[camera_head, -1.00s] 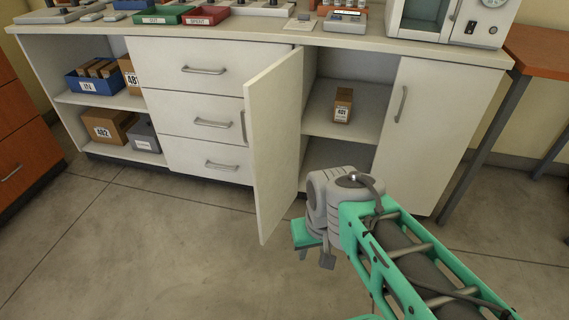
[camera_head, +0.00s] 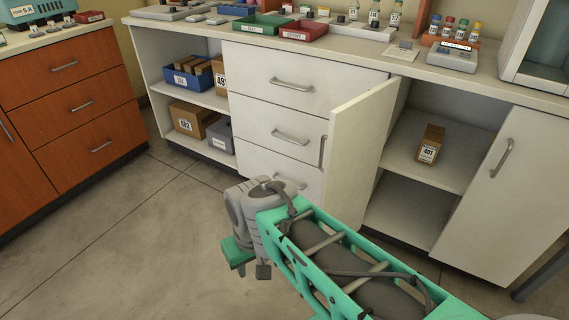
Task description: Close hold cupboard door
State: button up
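The white cupboard door (camera_head: 358,150) stands open, swung outward from the cabinet front, with its hinge side at the drawers. A vertical grey handle (camera_head: 322,152) shows at its left face. Behind it the cupboard is open, with a small brown box labelled 401 (camera_head: 429,145) on its upper shelf (camera_head: 455,170). My gripper (camera_head: 240,258) is low over the floor, left of the door's lower part and apart from the handle. My arm hides the door's bottom edge. The fingers are small and partly hidden, so their opening does not show.
White drawers (camera_head: 260,75) stand left of the cupboard, and a closed white door (camera_head: 505,190) stands right. Open shelves at left hold a blue bin (camera_head: 190,78) and boxes. Orange drawers (camera_head: 75,125) are far left. The floor (camera_head: 150,240) in front is clear.

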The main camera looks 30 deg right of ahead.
aim_at(358, 129)
jog(key=u, duration=0.7)
jog(key=i, duration=2.15)
jog(key=z, duration=1)
jog(key=i, duration=1)
jog(key=z, duration=1)
